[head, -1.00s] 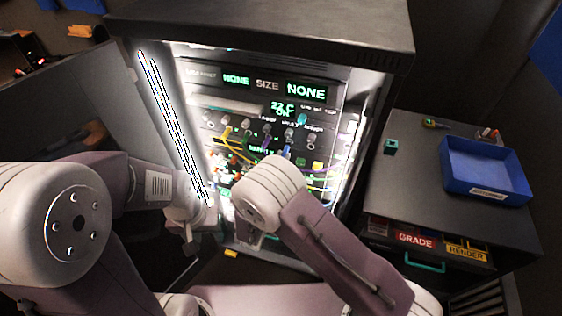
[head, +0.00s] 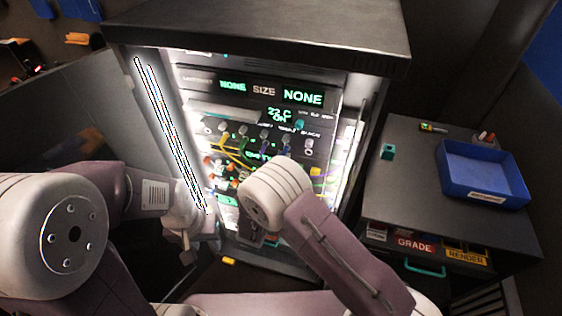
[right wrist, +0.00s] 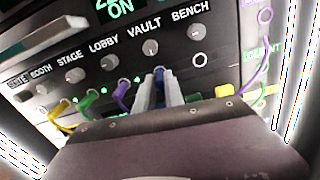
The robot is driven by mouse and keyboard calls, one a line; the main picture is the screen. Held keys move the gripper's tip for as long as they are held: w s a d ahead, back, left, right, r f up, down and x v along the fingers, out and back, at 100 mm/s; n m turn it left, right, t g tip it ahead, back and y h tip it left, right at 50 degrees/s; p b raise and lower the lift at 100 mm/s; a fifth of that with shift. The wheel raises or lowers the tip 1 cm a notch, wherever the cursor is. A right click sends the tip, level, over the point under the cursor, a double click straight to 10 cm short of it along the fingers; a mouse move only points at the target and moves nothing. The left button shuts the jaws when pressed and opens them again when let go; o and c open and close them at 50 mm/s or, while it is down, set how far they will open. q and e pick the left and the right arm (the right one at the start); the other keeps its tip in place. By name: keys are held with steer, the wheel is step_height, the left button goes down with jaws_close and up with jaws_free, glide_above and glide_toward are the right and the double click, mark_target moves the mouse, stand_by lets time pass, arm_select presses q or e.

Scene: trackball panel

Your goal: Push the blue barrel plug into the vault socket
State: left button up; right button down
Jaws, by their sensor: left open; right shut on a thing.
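The blue barrel plug (right wrist: 160,75) is between the fingertips of my right gripper (right wrist: 158,90) in the right wrist view. The gripper is shut on it, close against the panel, below the knob under the VAULT label (right wrist: 145,27). The vault socket is hidden behind the plug and fingers; I cannot tell how deep the plug sits. In the head view my right wrist covers the plug and the fingertips. My left gripper (head: 202,240) is open and empty, low at the left front edge of the lit cabinet.
Yellow (right wrist: 58,108), green (right wrist: 87,101) and purple (right wrist: 120,88) plugs with cables sit left of the blue one. An empty ring socket (right wrist: 200,60) is below BENCH. A side cabinet (head: 420,170) with a blue tray (head: 485,200) stands at right.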

steer(key=shift+w+d, duration=0.1)
steer(key=shift+w, duration=0.2)
steer(key=c, duration=1.3)
jaws_free()
steer(key=shift+c, duration=0.2)
steer(key=b+v, duration=0.3)
steer(key=v, duration=0.6)
steer(key=shift+r, duration=0.1)
